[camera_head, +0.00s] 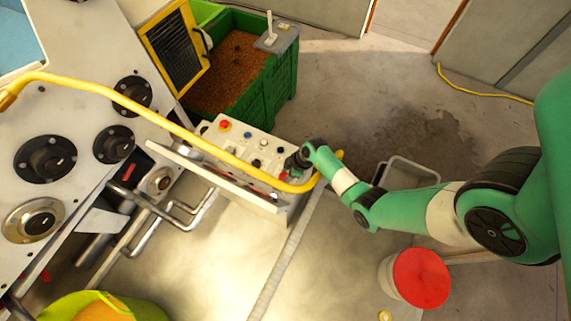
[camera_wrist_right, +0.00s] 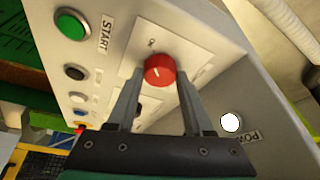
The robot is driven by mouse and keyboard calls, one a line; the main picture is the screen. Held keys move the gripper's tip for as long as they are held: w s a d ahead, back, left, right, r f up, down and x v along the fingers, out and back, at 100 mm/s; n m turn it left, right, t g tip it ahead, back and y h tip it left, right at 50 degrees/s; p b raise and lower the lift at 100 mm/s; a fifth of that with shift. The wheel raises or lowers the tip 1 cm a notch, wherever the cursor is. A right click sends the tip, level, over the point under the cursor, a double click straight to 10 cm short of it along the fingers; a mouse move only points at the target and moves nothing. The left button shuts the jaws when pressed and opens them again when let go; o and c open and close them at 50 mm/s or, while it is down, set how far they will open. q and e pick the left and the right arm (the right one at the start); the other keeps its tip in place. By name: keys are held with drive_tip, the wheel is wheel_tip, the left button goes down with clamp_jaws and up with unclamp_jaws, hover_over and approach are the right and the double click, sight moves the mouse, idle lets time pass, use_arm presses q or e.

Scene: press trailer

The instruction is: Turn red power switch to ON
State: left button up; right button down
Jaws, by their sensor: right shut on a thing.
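In the right wrist view the red power switch (camera_wrist_right: 159,69) is a round red knob on a pale square plate on the slanted control panel (camera_wrist_right: 222,40). My right gripper (camera_wrist_right: 160,82) has one finger on each side of the knob and is shut on it. Small marks show on the plate above and to the right of the knob, too small to read surely. The knob's setting cannot be told. In the head view my right gripper (camera_head: 292,164) reaches the control box (camera_head: 217,137) from the right and mostly hides the switch. My left gripper is not in view.
A green START button (camera_wrist_right: 71,23) and a white round light (camera_wrist_right: 230,122) labelled POWER sit near the switch. A yellow rail (camera_head: 175,128) crosses above the control box. A green crate (camera_head: 284,75) stands behind, and a red-topped bucket (camera_head: 421,278) at front right.

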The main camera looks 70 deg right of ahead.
drive_tip(key=shift+c, duration=1.5)
unclamp_jaws()
drive_tip(key=v, duration=1.1)
drive_tip(key=shift+r, duration=0.25)
drive_tip(key=shift+s+d, duration=0.1)
drive_tip(key=shift+s, duration=0.05)
